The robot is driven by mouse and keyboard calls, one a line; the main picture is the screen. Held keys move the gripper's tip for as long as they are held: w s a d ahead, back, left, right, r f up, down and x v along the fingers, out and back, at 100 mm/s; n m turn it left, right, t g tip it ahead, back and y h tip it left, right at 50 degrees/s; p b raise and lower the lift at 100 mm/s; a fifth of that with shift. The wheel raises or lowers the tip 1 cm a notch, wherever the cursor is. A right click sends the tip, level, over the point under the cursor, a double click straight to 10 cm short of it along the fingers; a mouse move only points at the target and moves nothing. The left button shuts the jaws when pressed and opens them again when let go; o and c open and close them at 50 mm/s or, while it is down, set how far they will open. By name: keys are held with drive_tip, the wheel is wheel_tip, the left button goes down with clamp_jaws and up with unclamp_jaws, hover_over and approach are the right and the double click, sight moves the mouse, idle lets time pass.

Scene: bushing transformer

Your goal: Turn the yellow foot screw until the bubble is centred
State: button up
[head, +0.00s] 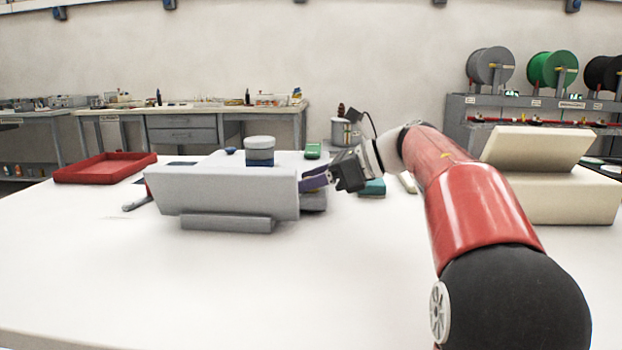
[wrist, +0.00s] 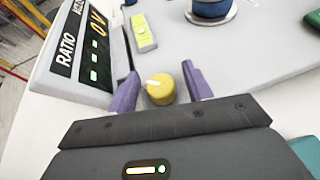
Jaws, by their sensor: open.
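The yellow foot screw (wrist: 161,91) is a round knob with a white pointer mark on top, in the middle of the wrist view. My gripper (wrist: 160,77) is open, with one purple finger on each side of the screw. Gaps show between the fingers and the screw. The yellow-green level vial (wrist: 144,33) lies on the pale instrument top beyond the screw; its bubble is too small to place surely. In the head view my gripper (head: 312,181) is at the right end of the grey-white instrument (head: 225,190), which hides the screw.
A display panel marked RATIO (wrist: 80,45) stands left of the screw. A blue post with a grey cap (head: 260,150) rises from the instrument. A red tray (head: 105,168) lies at left, a cream block (head: 560,195) at right. The front table is clear.

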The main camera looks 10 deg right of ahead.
drive_tip(key=c, duration=1)
drive_tip(key=shift+o, duration=0.2)
drive_tip(key=shift+m+t+b, duration=0.3)
drive_tip(key=shift+t+b, duration=0.1)
drive_tip(key=shift+b, duration=0.1)
drive_tip(key=shift+f+m+t+h, duration=0.1)
drive_tip(key=shift+m+t+h, duration=0.2)
drive_tip(key=shift+a+m+t+h+b, duration=0.1)
drive_tip(key=shift+m+t+h+b, duration=0.7)
drive_tip(key=shift+m+t+b, duration=0.15)
drive_tip(key=m+t+h, duration=0.2)
drive_tip(key=m, duration=0.1)
drive_tip(key=shift+r+h, duration=0.25)
drive_tip(key=shift+h, duration=0.05)
drive_tip(key=shift+m+t+h+p, duration=0.25)
drive_tip(key=shift+m+h+p, duration=0.4)
drive_tip(key=shift+h+p, duration=0.15)
drive_tip(key=shift+f, duration=0.1)
